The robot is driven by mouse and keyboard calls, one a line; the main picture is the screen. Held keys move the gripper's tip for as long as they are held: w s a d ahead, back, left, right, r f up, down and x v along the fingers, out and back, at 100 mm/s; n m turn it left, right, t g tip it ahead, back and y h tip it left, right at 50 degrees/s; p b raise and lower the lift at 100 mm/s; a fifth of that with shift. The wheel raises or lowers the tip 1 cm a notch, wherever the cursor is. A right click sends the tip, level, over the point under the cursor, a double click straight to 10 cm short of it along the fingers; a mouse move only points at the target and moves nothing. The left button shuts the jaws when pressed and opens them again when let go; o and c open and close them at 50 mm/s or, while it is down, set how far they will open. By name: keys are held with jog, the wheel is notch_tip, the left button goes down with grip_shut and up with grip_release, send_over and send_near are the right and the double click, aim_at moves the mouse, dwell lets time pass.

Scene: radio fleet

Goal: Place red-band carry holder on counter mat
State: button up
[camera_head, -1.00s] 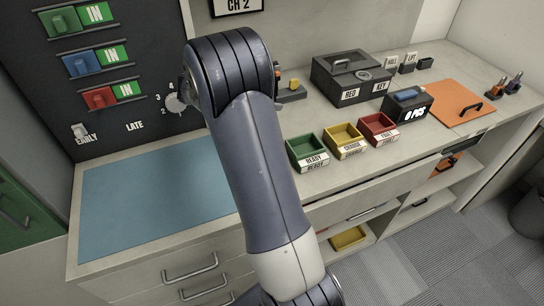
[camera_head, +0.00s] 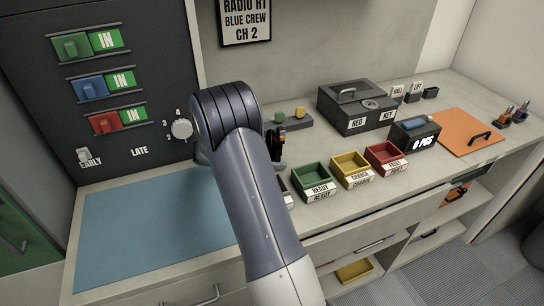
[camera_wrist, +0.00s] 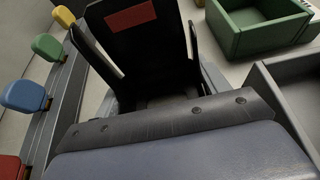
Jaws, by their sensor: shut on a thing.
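The red-band carry holder (camera_wrist: 150,48) is a black upright piece with a red patch, in the upper middle of the wrist view. My gripper (camera_wrist: 148,92) is shut on it; the exact contact is hard to make out. In the head view my arm hides most of the gripper and holder; only a dark part shows right of the wrist, above the counter near the green tray. The counter mat (camera_head: 140,235) is a flat blue-grey sheet at the left of the counter. Its visible part is bare, and my arm covers its right edge.
Green (camera_head: 313,180), yellow (camera_head: 352,168) and red (camera_head: 386,157) trays stand right of my arm. A rack with coloured knobs (camera_wrist: 24,96) is close at left in the wrist view. A black box (camera_head: 355,105) and an orange mat (camera_head: 455,133) lie farther right. A switch panel stands behind the mat.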

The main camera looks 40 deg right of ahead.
jog(key=shift+f, duration=0.2)
jog(key=o, duration=1)
